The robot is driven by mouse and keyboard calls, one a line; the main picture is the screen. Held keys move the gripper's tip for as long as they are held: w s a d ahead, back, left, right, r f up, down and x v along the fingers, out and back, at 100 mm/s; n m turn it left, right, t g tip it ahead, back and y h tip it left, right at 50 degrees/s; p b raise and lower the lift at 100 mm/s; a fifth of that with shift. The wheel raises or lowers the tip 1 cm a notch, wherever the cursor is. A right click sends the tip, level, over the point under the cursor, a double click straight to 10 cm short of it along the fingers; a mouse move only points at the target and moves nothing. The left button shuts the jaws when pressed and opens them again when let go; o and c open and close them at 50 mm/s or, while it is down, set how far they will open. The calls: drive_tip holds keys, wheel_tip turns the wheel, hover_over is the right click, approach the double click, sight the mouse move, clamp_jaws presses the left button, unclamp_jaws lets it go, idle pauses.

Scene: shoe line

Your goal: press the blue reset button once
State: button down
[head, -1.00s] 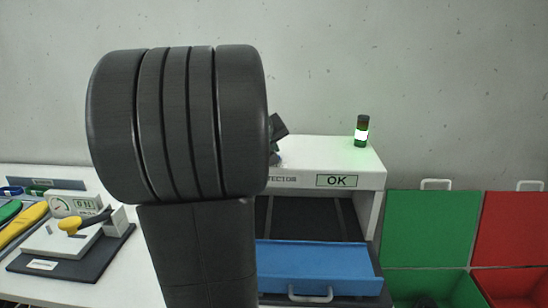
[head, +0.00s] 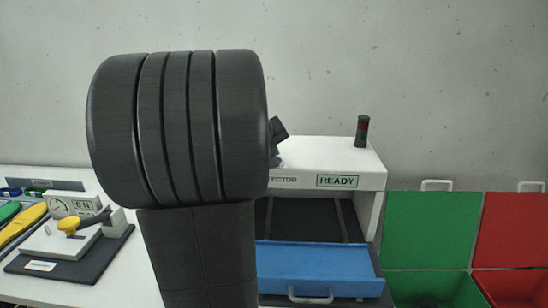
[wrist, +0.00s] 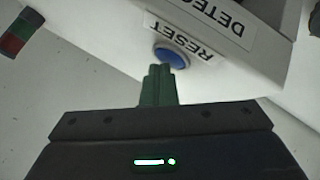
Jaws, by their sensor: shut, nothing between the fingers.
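The blue reset button (wrist: 172,57) shows in the wrist view on the white detector housing, beside a RESET label (wrist: 188,37). My gripper (wrist: 160,72) is shut and empty, its fingertips right at the button's near edge. I cannot tell whether they touch it. In the head view my arm hides the button, and only a small dark part of my gripper (head: 277,130) shows past the arm. The detector (head: 330,153) has a display (head: 339,181) that reads READY. The signal lamp (head: 362,131) on top is unlit.
A blue tray (head: 315,262) with a handle sits at the detector's front opening. Green (head: 432,230) and red (head: 512,230) bins stand to the right.

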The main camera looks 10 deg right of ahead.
drive_tip(key=shift+r, duration=0.1)
drive_tip(key=shift+r+p, duration=0.7)
drive_tip(key=shift+r, duration=0.1)
wheel_tip(320, 180, up, 5)
drive_tip(key=p, duration=0.4)
drive_tip(key=shift+s, duration=0.1)
idle(0.4)
